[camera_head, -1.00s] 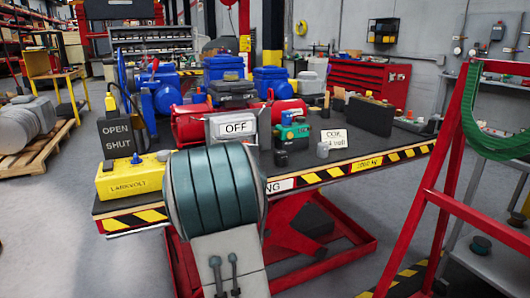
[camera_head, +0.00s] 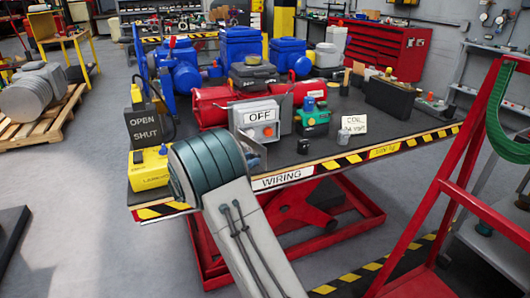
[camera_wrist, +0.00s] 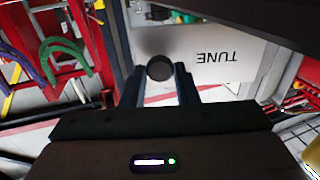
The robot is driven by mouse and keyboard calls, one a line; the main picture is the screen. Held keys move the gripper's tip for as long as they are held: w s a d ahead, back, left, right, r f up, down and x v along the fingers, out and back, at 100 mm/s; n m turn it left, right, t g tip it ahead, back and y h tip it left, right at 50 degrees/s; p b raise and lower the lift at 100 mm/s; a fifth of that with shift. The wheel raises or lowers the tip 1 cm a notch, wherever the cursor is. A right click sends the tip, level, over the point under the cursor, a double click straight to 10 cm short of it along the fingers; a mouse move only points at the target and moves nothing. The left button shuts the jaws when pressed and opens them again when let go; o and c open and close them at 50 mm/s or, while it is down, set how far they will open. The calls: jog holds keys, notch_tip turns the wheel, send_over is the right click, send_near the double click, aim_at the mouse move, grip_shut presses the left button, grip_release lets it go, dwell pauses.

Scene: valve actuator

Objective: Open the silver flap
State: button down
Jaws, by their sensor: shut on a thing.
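The silver flap (camera_wrist: 218,62) fills the upper middle of the wrist view as a pale metal panel, with the word TUNE upside down on it. A dark round knob (camera_wrist: 160,68) stands on its left part. My gripper (camera_wrist: 159,82) is shut on this knob, with one finger on either side. In the head view, the grey box marked OFF (camera_head: 262,117) stands on the bench, with a red-orange button on its front. My arm hides the gripper and most of the area left of and below this box there. How far the flap stands open I cannot tell.
The bench (camera_head: 345,150) has a striped front edge and a WIRING label. A yellow box (camera_head: 148,170) with an OPEN/SHUT sign stands left of my arm. A green device (camera_head: 313,120) is right of the OFF box. A red frame (camera_head: 450,200) stands at the right.

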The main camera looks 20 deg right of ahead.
jog(key=shift+a+g, duration=0.3)
jog(key=c, duration=1.1)
grip_release()
jog(key=v, duration=1.3)
jog(key=shift+a, duration=0.4)
